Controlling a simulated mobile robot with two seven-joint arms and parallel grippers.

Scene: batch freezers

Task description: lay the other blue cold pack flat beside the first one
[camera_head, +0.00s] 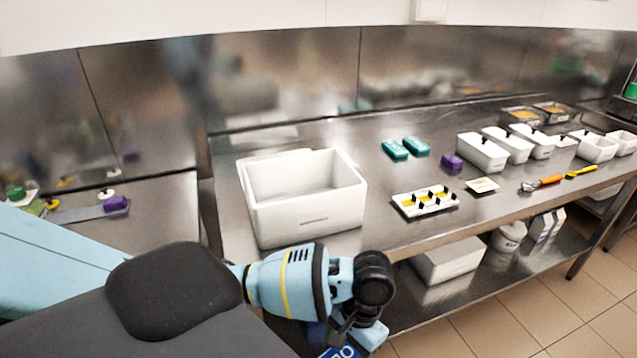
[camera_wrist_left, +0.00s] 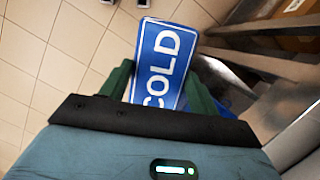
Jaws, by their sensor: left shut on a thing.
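A blue cold pack with white "COLD" lettering (camera_wrist_left: 165,62) is held between the green fingers of my left gripper (camera_wrist_left: 160,92). In the head view a lettered corner of the pack (camera_head: 341,352) shows at the bottom edge, beside my left gripper (camera_head: 350,335), low in front of the bench. In the wrist view tiled floor lies behind the pack. A white open-topped box (camera_head: 310,215) stands on the bench near its front edge. I see no other cold pack in the visible part of its inside; its near inner floor is hidden. My right gripper is not in view.
On the steel bench (camera_head: 375,190) are two teal boxes (camera_head: 395,149), a purple block (camera_head: 452,161), a white tray with yellow pieces (camera_head: 425,201) and several white tubs (camera_head: 482,152). A lower shelf holds a white container (camera_head: 447,261). Bare steel lies right of the box.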

